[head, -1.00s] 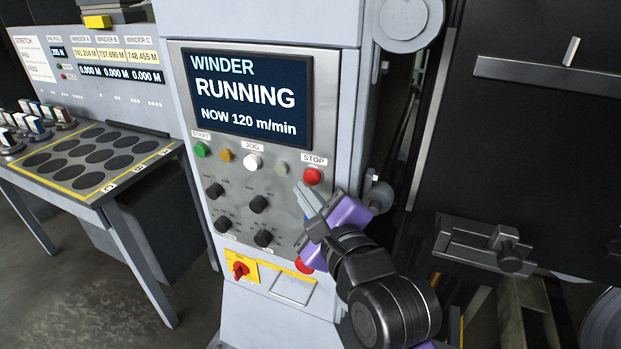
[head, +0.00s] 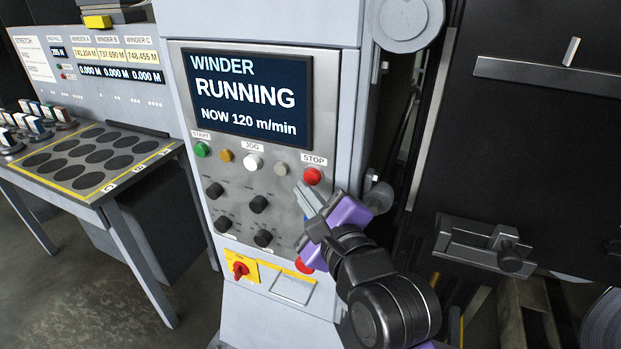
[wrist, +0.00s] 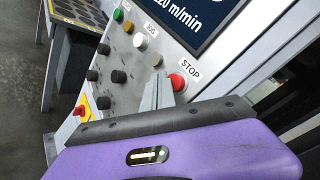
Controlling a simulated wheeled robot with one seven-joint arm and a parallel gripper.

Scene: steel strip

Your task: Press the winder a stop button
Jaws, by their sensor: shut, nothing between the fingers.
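The winder panel (head: 185,75) is a grey metal face with a screen (head: 250,97) reading "WINDER RUNNING NOW 120 m/min". The red stop button (head: 312,176) sits at the right end of the button row, under a "STOP" label. It also shows in the wrist view (wrist: 177,82). My gripper (head: 304,193) is shut and empty, its fingertips just below and left of the stop button in the head view. In the wrist view the fingers (wrist: 157,92) point at the panel, left of the button. I cannot tell whether they touch the panel.
Green (head: 202,150), orange (head: 226,155) and white (head: 253,162) buttons share the row. Black knobs (head: 259,204) lie below. A second red button (head: 304,265) is partly hidden behind my gripper. A red switch on yellow (head: 239,269) is at lower left. Dark machinery (head: 530,130) stands right.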

